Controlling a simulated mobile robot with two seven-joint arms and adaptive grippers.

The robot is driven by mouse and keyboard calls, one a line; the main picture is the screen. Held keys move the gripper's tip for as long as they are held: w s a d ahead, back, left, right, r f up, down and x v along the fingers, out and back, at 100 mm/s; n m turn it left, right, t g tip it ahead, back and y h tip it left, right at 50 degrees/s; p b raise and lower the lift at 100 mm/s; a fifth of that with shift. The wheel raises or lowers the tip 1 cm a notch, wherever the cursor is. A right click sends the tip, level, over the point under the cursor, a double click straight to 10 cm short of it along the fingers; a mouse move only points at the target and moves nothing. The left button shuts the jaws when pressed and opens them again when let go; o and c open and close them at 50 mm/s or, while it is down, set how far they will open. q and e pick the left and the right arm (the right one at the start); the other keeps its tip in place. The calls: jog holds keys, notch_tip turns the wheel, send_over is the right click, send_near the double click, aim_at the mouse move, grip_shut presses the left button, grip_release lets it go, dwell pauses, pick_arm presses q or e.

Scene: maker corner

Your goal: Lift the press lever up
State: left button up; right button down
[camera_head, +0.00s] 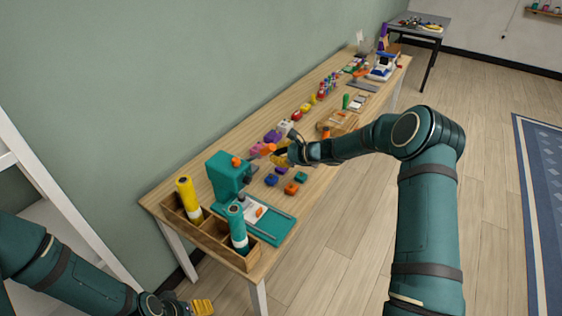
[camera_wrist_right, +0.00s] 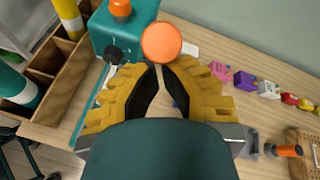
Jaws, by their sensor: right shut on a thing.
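The teal press (camera_head: 226,178) stands at the near end of the long wooden table. In the right wrist view the press body (camera_wrist_right: 118,34) is at the upper left. The press lever (camera_head: 264,150) ends in an orange knob, which shows large in the right wrist view (camera_wrist_right: 161,42), just past my fingertips. My right gripper (camera_head: 281,156) is shut on the lever by the knob; its yellow fingers (camera_wrist_right: 165,72) nearly meet and hide most of the lever's shaft. My left gripper (camera_head: 196,307) is low at the bottom edge, away from the press, its fingers partly cut off.
A wooden organizer (camera_head: 213,231) with a yellow bottle (camera_head: 188,199) and a teal bottle (camera_head: 237,228) stands beside the press. A teal base plate (camera_head: 273,229) lies in front. Several small coloured pieces lie near my right gripper, and more items line the table (camera_head: 222,143).

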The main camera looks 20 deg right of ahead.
jog(key=shift+w+a+r, duration=0.3)
jog(key=shift+w+r, duration=0.05)
jog(key=shift+r, duration=0.15)
jog(key=shift+w+a+r, duration=0.25)
jog(key=shift+w+r, duration=0.05)
jog(key=shift+r, duration=0.2)
pick_arm(q)
jog(key=shift+f, duration=0.1)
pick_arm(e)
jog(key=shift+s+d+f+b, duration=0.1)
jog(key=shift+d+f+b, duration=0.1)
jog(key=shift+f+b, duration=0.1)
pick_arm(q)
jog(key=shift+s+d+f+b, duration=0.15)
jog(key=shift+d+f+b, duration=0.55)
jog(key=shift+f, duration=0.3)
pick_arm(e)
jog(key=w+v, duration=0.1)
jog(key=v, duration=1)
jog(key=shift+d+r, duration=0.4)
jog(key=shift+d, duration=0.15)
